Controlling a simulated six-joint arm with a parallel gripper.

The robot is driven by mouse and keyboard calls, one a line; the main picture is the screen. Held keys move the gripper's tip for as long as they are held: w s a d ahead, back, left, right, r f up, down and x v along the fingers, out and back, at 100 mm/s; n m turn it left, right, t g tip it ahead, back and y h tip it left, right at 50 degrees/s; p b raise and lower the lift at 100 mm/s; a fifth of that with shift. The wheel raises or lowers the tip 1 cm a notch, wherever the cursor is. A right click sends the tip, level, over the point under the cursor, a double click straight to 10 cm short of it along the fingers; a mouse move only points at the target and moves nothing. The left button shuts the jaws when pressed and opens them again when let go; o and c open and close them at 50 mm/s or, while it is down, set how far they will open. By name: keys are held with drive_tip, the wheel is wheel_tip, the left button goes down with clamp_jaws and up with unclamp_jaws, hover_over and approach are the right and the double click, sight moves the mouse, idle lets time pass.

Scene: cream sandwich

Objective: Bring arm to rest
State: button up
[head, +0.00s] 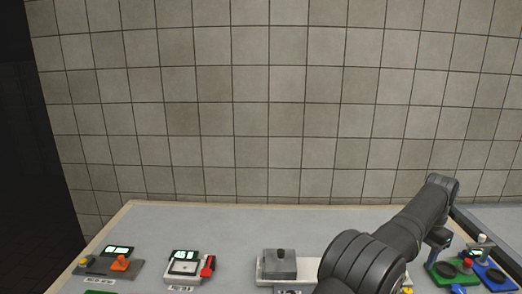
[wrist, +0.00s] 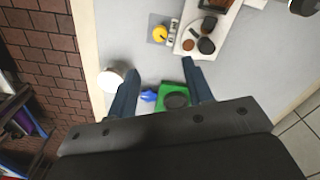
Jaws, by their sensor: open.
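My arm (head: 405,232) reaches across the right side of the table in the head view, with its end above the right-hand stations. In the wrist view my gripper (wrist: 160,66) has its two blue fingers spread apart with nothing held between them. I cannot tell how high the fingers are above the table.
A white tray (wrist: 223,20) carries dark and brown round pieces. A yellow round piece (wrist: 160,33) and a white cylinder (wrist: 112,79) are nearby. In the head view, a grey block (head: 280,265), a white device (head: 185,268) and an orange piece (head: 120,264) stand left of my arm.

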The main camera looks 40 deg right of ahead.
sight(408, 290)
wheel_tip(408, 290, down, 13)
drive_tip(key=shift+f, duration=0.15)
drive_tip(key=n, duration=1.2)
drive_tip(key=shift+r, duration=2.4)
drive_tip(key=o, duration=1.2)
drive_tip(key=shift+c, duration=0.2)
drive_tip(key=w+a+r+h, duration=0.1)
drive_tip(key=w+a+r, duration=0.15)
drive_tip(key=r, duration=0.55)
drive_tip(key=w+a+r+n+g+h, duration=0.15)
drive_tip(key=w+r, duration=0.25)
drive_tip(key=r, duration=0.5)
drive_tip(key=w+a+r+h, duration=0.2)
drive_tip(key=w+r, duration=0.1)
drive_tip(key=r, duration=0.5)
drive_tip(key=w+x, duration=0.1)
drive_tip(key=x, duration=0.8)
drive_tip(key=shift+s+f, duration=0.35)
drive_tip(key=shift+f, duration=0.1)
